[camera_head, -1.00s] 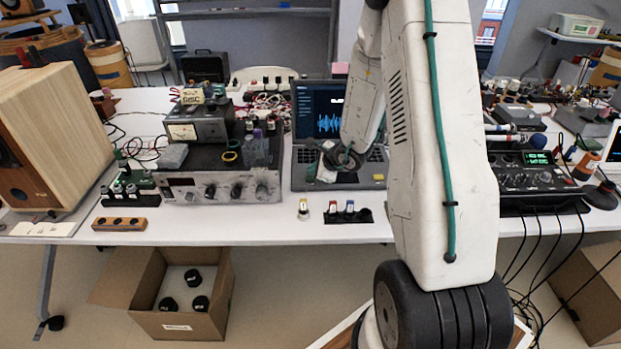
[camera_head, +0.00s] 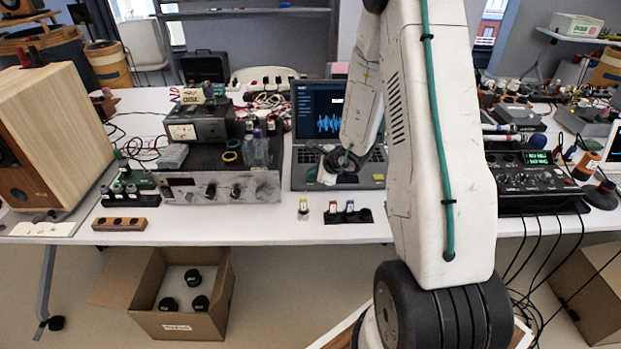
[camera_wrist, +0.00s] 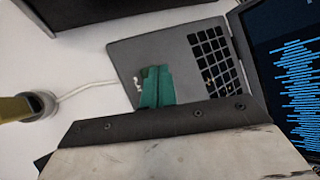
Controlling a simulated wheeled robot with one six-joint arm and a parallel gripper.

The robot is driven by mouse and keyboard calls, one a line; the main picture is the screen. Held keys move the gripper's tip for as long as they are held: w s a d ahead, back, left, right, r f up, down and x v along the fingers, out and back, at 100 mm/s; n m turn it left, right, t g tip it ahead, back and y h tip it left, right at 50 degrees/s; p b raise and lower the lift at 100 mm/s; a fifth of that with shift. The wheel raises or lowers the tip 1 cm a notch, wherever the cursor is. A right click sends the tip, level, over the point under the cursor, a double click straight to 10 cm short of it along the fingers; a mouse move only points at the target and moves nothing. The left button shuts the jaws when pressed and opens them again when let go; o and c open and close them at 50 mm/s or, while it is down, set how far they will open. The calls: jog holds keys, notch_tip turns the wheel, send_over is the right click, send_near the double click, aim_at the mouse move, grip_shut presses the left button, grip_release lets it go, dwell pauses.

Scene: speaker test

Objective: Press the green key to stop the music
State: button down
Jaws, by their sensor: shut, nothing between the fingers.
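The grey laptop (camera_head: 298,178) stands open on the white table, with a blue waveform on its screen (camera_head: 330,110). In the wrist view its keyboard (camera_wrist: 215,60) and part of the screen (camera_wrist: 290,85) show. My gripper (camera_wrist: 152,72) has teal-green fingers, shut and empty, over the laptop's front left area beside the keyboard. In the head view my gripper (camera_head: 312,173) is low over the left part of the laptop. I cannot tell whether the fingertips touch it. I cannot make out a green key; my fingers and wrist hide part of the laptop.
Plugs in a black holder (camera_head: 348,214) and a yellow-marked plug (camera_head: 303,209) stand at the table's front edge. A silver amplifier (camera_head: 220,188) is left of the laptop. A black mixer (camera_head: 540,180) is to the right. A white cable (camera_wrist: 85,88) runs to the laptop.

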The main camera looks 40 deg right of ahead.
jog(key=shift+f, duration=0.25)
jog(key=shift+r, duration=0.75)
jog(key=shift+r, duration=0.1)
notch_tip(320, 180, up, 6)
jog(key=shift+f, duration=0.1)
dwell(0.6)
